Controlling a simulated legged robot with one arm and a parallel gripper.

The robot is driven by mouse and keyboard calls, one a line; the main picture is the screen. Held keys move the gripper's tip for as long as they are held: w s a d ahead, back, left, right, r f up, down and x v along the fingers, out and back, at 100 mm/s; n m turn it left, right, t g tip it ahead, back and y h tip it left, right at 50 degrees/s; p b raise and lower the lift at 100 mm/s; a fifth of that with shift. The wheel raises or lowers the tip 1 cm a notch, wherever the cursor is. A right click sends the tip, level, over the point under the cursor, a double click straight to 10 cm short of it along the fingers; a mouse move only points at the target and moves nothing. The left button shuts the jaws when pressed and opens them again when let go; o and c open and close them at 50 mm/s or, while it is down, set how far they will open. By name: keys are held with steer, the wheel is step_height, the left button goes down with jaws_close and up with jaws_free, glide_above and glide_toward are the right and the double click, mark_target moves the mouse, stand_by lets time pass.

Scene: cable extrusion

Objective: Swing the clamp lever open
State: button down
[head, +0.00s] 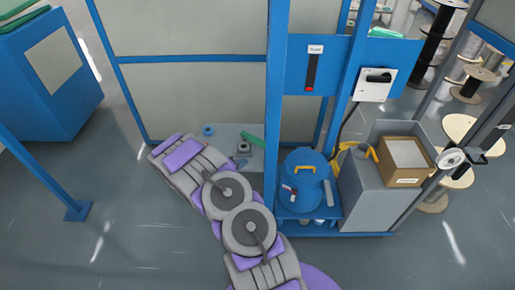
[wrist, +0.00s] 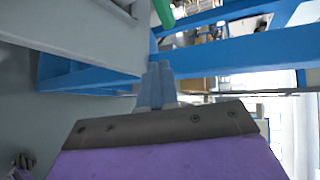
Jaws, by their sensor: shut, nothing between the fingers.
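My gripper (wrist: 157,68) shows in the wrist view as two grey-blue fingers side by side, shut and empty. A green rod-like handle (wrist: 164,12) is just beyond the fingertips at the top of that view, with a visible gap between. In the head view a green bar (head: 252,139) lies above a grey plate (head: 228,132) behind the blue post. It looks like the clamp lever's handle, but its pivot is not clear. The post partly hides it. I cannot make out my fingertips in the head view.
A blue post (head: 275,100) stands close right of the plate. A blue canister (head: 304,182) and a cardboard box (head: 405,160) stand further right. A black lever with a red end (head: 311,72) is on the blue panel.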

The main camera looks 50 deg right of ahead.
steer(key=n+t, duration=0.1)
steer(key=n, duration=0.2)
steer(key=b, duration=0.2)
glide_toward(264, 147)
steer(key=shift+h, duration=0.3)
steer(key=d+f, duration=0.2)
steer(key=d, duration=0.1)
steer(key=d+f, duration=0.1)
steer(key=d, duration=0.1)
steer(key=shift+w+f, duration=0.35)
steer(key=shift+f, duration=0.05)
steer(key=shift+d+r, duration=0.1)
steer(key=shift+d, duration=0.4)
steer(key=shift+s+d, duration=0.2)
steer(key=shift+d, duration=0.65)
